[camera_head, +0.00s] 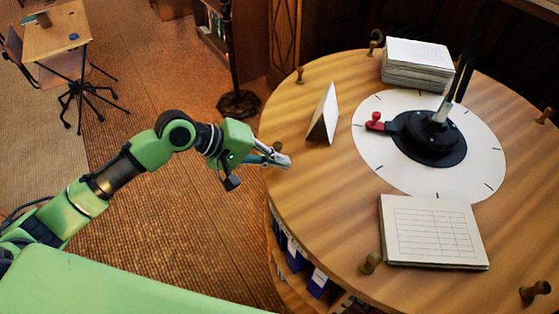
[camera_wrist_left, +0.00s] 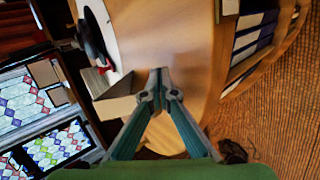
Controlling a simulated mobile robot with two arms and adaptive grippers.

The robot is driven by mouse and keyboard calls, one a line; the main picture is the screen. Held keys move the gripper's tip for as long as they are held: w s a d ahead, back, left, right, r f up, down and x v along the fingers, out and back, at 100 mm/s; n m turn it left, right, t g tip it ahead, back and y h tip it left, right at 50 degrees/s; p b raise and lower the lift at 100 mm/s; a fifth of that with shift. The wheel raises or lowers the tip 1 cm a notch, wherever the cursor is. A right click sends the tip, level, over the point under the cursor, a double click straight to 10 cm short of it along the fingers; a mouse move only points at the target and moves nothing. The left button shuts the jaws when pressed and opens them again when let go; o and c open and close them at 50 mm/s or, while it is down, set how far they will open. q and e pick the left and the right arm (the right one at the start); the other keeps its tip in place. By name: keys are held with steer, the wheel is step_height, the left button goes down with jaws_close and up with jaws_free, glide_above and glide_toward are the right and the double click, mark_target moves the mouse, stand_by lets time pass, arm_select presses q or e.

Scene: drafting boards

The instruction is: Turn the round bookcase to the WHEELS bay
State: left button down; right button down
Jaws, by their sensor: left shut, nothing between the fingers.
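The round bookcase (camera_head: 330,222) has a striped wooden top with several knob-like pegs (camera_head: 370,263) around its rim. A white dial (camera_head: 390,170) with tick marks lies on the top. At its centre is a black hub (camera_head: 430,138) with a red-knobbed pointer (camera_head: 376,122) directed left. My left gripper (camera_head: 284,160) is shut and empty at the left rim of the top; whether it touches the wood or a peg I cannot tell. In the left wrist view its closed fingertips (camera_wrist_left: 160,78) lie over the top's edge (camera_wrist_left: 205,70). No WHEELS label is readable. My right gripper is not in view.
A folded card (camera_head: 324,115) stands near my left gripper. A paper stack (camera_head: 417,62) and a ruled pad (camera_head: 432,230) lie on the top. Blue binders (camera_head: 319,281) fill shelves below. A dark stand (camera_head: 238,102) is behind.

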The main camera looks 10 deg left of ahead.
mark_target(275, 145)
arm_select(q)
steer(key=shift+m, duration=0.3)
steer(key=w, duration=0.1)
steer(key=w+a, duration=0.1)
steer(key=w, duration=0.1)
steer(key=w+a+b, duration=0.1)
steer(key=shift+w+r, duration=0.1)
steer(key=shift+w, duration=0.45)
steer(key=shift+w+a+g+h, duration=0.1)
steer(key=shift+a+g+h, duration=0.15)
steer(key=shift+g+h, duration=0.05)
steer(key=shift+s+d, duration=0.1)
steer(key=shift+s, duration=0.1)
steer(key=shift+m, duration=0.3)
steer(key=w, duration=0.1)
steer(key=w+a+b, duration=0.1)
steer(key=w, duration=0.2)
steer(key=shift+w+a+f+b, duration=0.15)
steer(key=shift+w+f+b, duration=0.1)
steer(key=shift+w+b, duration=0.15)
steer(key=shift+w+a+r+g, duration=0.1)
steer(key=shift+w+r+g, duration=0.05)
steer(key=shift+w+g, duration=0.2)
